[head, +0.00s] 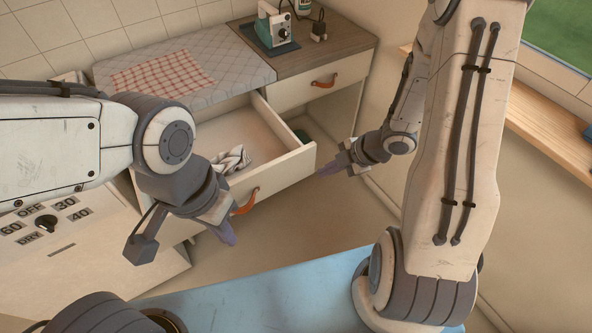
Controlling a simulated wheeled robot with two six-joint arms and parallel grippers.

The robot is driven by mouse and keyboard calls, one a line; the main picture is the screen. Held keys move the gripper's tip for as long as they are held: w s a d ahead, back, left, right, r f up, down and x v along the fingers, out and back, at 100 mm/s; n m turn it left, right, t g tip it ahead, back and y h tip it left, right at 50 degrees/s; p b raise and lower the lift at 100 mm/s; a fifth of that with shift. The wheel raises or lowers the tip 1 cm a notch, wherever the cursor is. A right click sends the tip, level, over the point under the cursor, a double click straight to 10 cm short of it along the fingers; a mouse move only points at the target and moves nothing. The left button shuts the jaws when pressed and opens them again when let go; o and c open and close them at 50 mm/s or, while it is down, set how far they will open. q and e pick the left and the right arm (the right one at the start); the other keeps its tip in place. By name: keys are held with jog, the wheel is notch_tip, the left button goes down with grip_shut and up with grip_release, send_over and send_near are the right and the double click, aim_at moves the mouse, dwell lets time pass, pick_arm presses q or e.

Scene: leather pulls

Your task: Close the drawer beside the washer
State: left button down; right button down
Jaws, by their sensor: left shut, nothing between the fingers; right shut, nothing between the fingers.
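The drawer (290,168) is pulled well out from under the quilted counter cover, and its inside shows. An orange leather pull (246,202) hangs on its front. A crumpled striped cloth (232,159) lies inside. The washer (75,245), with a dial and printed numbers, stands to the left, partly hidden by my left arm. My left gripper (227,235) is shut and empty, just in front of the drawer front near the pull; I cannot tell whether it touches. My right gripper (328,170) is shut and empty, close to the right end of the drawer front.
A closed drawer with its own leather pull (325,82) sits under the wooden worktop (345,45). A green appliance (272,30) stands on that worktop. A checked cloth (160,75) lies on the quilted cover. A wooden sill (550,125) runs along the right. Floor shows before the drawer.

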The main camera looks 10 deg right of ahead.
jog(key=shift+w+a+f+b, duration=0.1)
jog(key=shift+w+a+f, duration=1)
jog(key=shift+f, duration=0.25)
jog(key=shift+w+a+f+b, duration=0.15)
jog(key=shift+w+a+f, duration=0.95)
jog(key=shift+f, duration=0.25)
jog(key=shift+w+a+f+b, duration=0.1)
jog(key=shift+w+a+f, duration=1)
jog(key=shift+f, duration=0.25)
jog(key=shift+w, duration=0.1)
